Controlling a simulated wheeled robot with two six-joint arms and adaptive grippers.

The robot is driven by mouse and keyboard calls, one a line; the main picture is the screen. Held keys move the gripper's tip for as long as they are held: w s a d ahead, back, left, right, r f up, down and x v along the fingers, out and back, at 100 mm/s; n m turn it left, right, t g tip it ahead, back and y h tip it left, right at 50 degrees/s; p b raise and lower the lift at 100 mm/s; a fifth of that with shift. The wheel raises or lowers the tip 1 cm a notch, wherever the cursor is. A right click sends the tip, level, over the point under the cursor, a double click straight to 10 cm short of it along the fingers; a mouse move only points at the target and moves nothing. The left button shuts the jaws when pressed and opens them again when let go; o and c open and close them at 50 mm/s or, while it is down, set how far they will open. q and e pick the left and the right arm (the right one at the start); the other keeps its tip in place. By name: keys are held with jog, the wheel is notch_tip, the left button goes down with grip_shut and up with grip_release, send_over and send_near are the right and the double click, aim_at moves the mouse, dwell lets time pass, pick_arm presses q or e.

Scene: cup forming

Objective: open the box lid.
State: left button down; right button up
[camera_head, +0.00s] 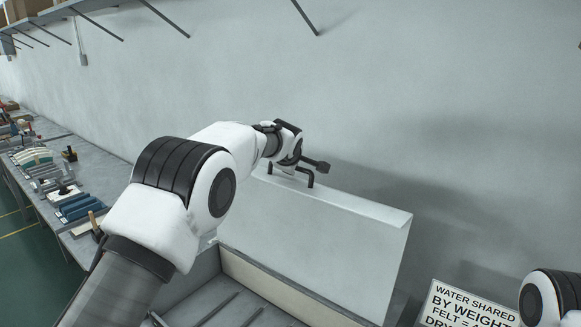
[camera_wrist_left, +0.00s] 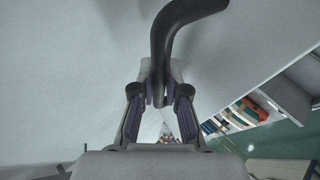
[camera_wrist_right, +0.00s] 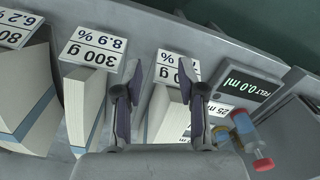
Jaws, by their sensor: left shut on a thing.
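The box lid (camera_head: 325,240) is a pale grey panel standing steeply raised at the back of the open box (camera_head: 278,285). A dark bar handle (camera_head: 311,180) sits near its top edge. My left gripper (camera_wrist_left: 160,98) is shut on this handle; in the left wrist view the curved black handle (camera_wrist_left: 162,50) runs between the fingers. In the head view my left arm reaches across the box and hides part of the lid and handle. My right gripper (camera_wrist_right: 161,88) is open and apart from the box, above a surface with labelled blocks.
A sign about water shared by weight (camera_head: 465,307) stands right of the box. In the right wrist view are pale blocks (camera_wrist_right: 85,105) with percentage cards, a digital display (camera_wrist_right: 243,82) and small bottles (camera_wrist_right: 250,138). A bench with tools (camera_head: 55,180) runs along the left wall.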

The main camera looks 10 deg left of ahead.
pick_arm(q)
jog(key=c, duration=1.2)
grip_release()
jog(key=shift+w+f, duration=0.1)
jog(key=shift+w, duration=0.05)
jog(key=v, duration=1.2)
